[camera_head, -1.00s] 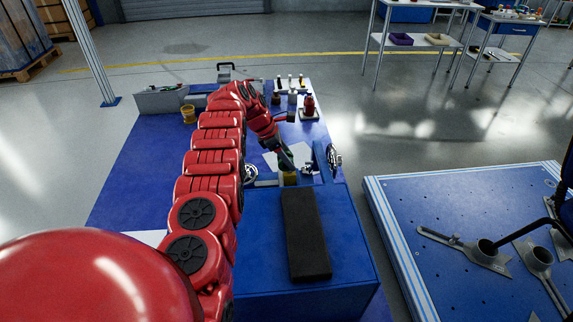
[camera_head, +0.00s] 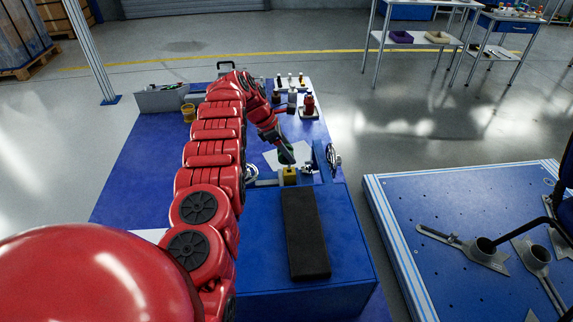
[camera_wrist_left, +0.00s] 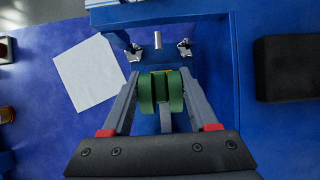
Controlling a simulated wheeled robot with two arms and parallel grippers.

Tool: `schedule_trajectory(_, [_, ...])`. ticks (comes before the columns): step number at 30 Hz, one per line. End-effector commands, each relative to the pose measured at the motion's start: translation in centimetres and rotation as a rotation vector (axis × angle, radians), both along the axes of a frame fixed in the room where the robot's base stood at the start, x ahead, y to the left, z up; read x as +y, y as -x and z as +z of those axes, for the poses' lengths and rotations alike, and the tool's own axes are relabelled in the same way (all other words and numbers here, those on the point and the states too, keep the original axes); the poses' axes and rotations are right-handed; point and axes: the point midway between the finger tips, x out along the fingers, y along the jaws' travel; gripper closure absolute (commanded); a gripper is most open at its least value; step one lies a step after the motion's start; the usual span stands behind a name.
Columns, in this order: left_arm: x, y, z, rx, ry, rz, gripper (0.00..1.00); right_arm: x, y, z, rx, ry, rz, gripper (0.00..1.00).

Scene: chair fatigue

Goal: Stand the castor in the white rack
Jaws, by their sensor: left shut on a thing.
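The castor (camera_wrist_left: 161,92), with dark green wheels, is between the fingers of my left gripper (camera_wrist_left: 160,80) in the left wrist view. The gripper is shut on it. In the head view my left gripper (camera_head: 287,154) is above a small yellow block (camera_head: 290,175) at the far edge of the blue box. The castor is small and dark there, and I cannot tell if it touches anything below. I cannot make out a white rack for certain. A white edge (camera_head: 149,236) shows at the left, mostly hidden by my arm. My right gripper is not in view.
A blue box (camera_head: 345,250) bears a long black pad (camera_head: 305,235). A silver handwheel (camera_head: 333,160) is right of the gripper. A white sheet (camera_wrist_left: 87,72) lies on the blue surface. A metal pin (camera_wrist_left: 158,40) stands between two small clamps.

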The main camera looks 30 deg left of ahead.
Motion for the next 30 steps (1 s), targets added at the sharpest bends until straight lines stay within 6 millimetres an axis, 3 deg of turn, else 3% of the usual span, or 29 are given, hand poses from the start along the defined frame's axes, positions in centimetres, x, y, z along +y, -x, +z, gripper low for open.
schedule_trajectory(16, [0.0, 0.0, 3.9, 0.000, 0.000, -0.001, 0.89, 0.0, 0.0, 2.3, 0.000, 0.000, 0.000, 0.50])
schedule_trajectory(30, [0.3, 0.2, 4.2, 0.000, 0.000, 0.001, 0.89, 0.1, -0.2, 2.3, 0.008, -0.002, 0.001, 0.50])
